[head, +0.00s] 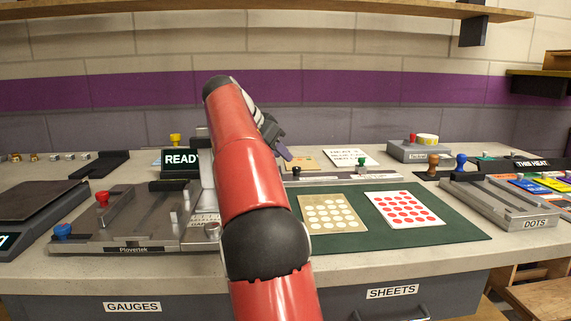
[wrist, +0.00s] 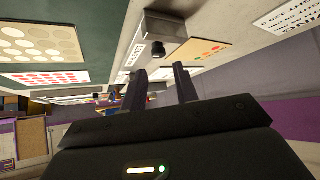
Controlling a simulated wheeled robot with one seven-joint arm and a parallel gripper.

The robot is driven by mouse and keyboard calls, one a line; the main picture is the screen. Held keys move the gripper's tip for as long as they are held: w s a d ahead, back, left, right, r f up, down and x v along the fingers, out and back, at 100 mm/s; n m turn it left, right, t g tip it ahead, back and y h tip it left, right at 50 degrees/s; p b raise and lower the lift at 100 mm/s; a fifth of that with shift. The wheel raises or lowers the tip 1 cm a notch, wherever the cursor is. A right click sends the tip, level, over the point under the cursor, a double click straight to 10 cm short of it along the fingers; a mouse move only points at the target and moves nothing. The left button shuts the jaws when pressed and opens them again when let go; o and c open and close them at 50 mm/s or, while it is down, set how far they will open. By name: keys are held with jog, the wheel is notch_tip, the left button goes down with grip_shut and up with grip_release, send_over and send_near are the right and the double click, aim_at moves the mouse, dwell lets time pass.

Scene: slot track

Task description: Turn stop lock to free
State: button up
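My gripper (head: 283,150) hangs over the back middle of the bench, its fingers pointing down to the right. In the wrist view the two fingers (wrist: 160,78) stand apart with nothing seen between them. A short black knob (wrist: 170,46) on the end of a grey rail with a white label lies just beyond the fingertips, apart from them. In the head view a small dark knob (head: 297,171) shows on the low grey track (head: 335,178) behind the green mat. I cannot read the label or tell for certain that this knob is the stop lock.
The Plovertek fixture (head: 140,232) with red and blue knobs stands at front left, partly behind my arm. A READY display (head: 180,160) is behind it. The green mat (head: 440,215) carries two dotted sheets. A green knob (head: 361,162) stands on the track. The DOTS fixture (head: 500,205) is at right.

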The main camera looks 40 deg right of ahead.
aim_at(295, 168)
jog(key=x, duration=0.6)
jog(key=shift+s+d+f+b, duration=0.1)
jog(key=shift+d+f+b, duration=0.2)
jog(key=shift+b, duration=0.1)
grip_shut()
